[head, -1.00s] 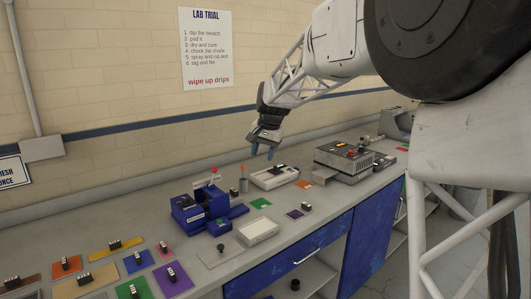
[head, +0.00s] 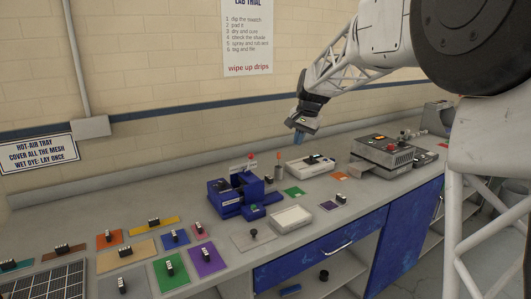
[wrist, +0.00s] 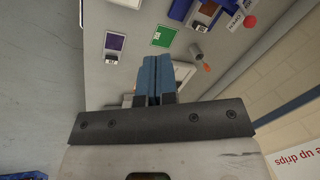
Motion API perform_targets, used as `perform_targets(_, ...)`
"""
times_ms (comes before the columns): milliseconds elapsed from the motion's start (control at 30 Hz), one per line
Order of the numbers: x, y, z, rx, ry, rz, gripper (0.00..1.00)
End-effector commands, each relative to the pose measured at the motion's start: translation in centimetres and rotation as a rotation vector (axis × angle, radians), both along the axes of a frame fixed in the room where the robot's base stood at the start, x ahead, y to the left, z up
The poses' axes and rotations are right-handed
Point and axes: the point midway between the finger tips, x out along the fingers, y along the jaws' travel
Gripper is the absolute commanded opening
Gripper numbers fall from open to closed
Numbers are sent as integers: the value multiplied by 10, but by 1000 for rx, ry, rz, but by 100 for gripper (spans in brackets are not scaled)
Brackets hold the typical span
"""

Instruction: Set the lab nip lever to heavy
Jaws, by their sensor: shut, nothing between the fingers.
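The lab nip is a blue machine (head: 236,194) on the bench. Its lever has a red knob (head: 251,156) at the top and stands up at the back of the machine. In the wrist view part of the blue machine (wrist: 181,8) shows at the top edge, with the red knob (wrist: 249,21) beside a white label (wrist: 235,20). The label is too small to read surely. My gripper (head: 298,138) hangs above the bench, right of the machine and apart from it. Its blue fingers (wrist: 157,65) are together and empty.
A white device (head: 310,164) lies on the bench below my gripper. A grey cup with an orange-tipped stick (head: 279,170) stands between it and the nip. A grey unit (head: 384,152) stands to the right. Coloured cards (head: 207,258) with small black stamps cover the left front.

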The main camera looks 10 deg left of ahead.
Motion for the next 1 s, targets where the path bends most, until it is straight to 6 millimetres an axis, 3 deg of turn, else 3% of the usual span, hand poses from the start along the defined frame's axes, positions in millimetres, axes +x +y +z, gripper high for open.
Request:
perform_targets(400, 82, 55, -21, 112, 87, 14, 0)
perform_targets(600, 111, 77, -31, 160, 121, 26, 0)
perform_targets(1000, 126, 89, -36, 188, 139, 32, 0)
